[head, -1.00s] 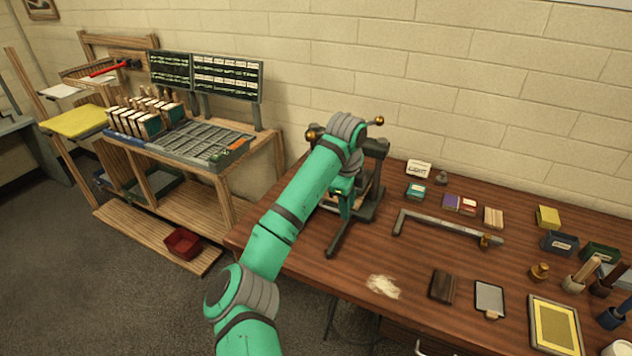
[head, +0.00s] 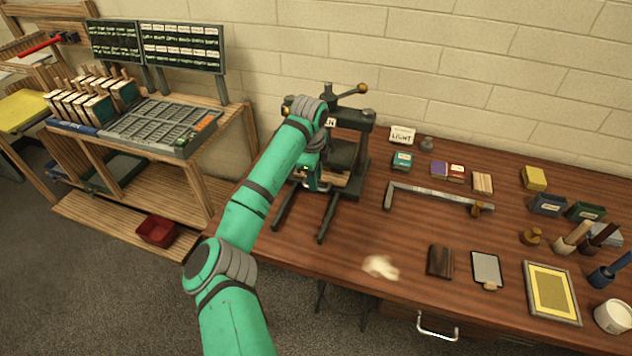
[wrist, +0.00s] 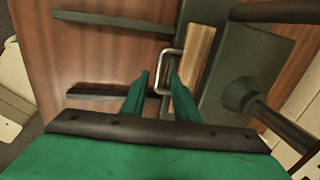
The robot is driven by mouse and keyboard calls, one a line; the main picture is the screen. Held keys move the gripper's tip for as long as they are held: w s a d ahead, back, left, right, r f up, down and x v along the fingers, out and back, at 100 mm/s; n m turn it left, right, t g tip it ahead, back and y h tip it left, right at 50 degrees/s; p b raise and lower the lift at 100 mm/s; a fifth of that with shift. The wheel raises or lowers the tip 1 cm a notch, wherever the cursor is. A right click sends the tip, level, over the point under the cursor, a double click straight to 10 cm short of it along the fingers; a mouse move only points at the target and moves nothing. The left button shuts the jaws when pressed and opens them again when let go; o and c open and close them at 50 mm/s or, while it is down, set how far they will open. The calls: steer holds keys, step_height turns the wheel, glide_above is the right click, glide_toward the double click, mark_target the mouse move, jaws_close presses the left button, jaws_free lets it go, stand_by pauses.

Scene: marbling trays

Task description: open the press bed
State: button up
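The dark press (head: 350,155) stands at the table's back left, with two bare rails (head: 328,215) reaching toward the front. Its wood-topped bed (wrist: 196,62) sits back under the press frame, behind those bare rails. A silver U-shaped handle (wrist: 159,72) sticks out from the bed's front edge. My gripper (wrist: 159,75) is at this handle, with its green fingers apart and the handle's bar between the fingertips. A gap seems to show on both sides of the bar. In the head view my gripper (head: 312,180) is at the bed's front, partly hidden by my arm.
The press lever ends in a brass knob (head: 362,88) above the frame. An angled metal bar (head: 437,198) lies right of the press. A dark block (head: 440,261) and a yellow framed tray (head: 552,293) lie farther right. The tabletop in front of the rails is largely clear.

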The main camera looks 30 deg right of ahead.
steer(key=shift+w+a+f, duration=0.15)
steer(key=shift+f, duration=0.75)
steer(key=shift+s+d+f, duration=0.2)
steer(key=shift+d+f, duration=0.1)
steer(key=shift+d, duration=0.05)
steer(key=shift+c, duration=0.7)
steer(key=shift+a, duration=0.1)
jaws_close()
steer(key=shift+w, duration=0.1)
